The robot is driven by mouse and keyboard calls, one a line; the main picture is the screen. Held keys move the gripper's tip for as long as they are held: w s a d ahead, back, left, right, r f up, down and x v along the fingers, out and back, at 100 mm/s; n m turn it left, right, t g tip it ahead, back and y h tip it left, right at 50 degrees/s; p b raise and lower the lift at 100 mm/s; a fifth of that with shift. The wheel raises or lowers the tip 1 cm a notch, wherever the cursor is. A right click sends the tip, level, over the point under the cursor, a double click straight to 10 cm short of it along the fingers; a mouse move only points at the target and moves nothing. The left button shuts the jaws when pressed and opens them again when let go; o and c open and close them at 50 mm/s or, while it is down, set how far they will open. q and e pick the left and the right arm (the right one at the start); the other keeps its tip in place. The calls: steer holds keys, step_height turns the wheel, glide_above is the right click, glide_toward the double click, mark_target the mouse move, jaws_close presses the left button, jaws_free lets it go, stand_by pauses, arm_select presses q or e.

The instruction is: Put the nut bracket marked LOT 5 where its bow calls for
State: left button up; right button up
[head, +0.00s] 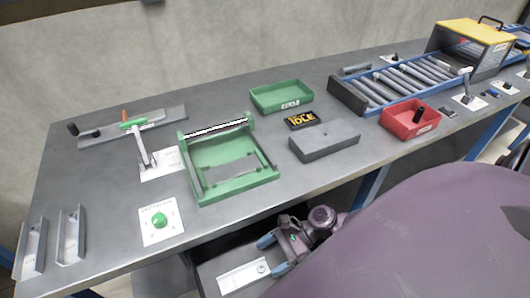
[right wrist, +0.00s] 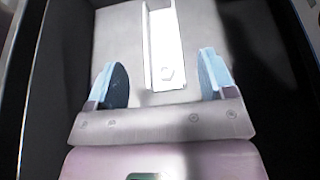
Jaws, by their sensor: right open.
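A light metal bracket (head: 243,279) with a nut at one end lies in the grey open bin or drawer below the front edge of the bench. It also shows as a bright channel (right wrist: 162,40) with a hex nut in the right wrist view. No LOT mark is readable on it. My right gripper (head: 271,255) is open beside the bracket's nut end. In the right wrist view my right gripper (right wrist: 165,82) has its blue fingertips apart, with the bracket's nut end ahead between them; contact is not visible. My left gripper is not in view.
Two channel pieces (head: 70,236) stand at the bench's left end. A green fixture (head: 254,181), a knob panel (head: 147,236), a lever clamp (head: 143,146), a green bin (head: 268,104), an IDLE display (head: 304,120), a grey block (head: 325,141), a red bin (head: 398,122) and a roller conveyor (head: 400,80) occupy the bench.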

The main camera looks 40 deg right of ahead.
steer(key=v, duration=0.4)
steer(key=shift+s+d+r, duration=0.1)
steer(key=shift+d+r, duration=0.15)
steer(key=shift+d, duration=0.35)
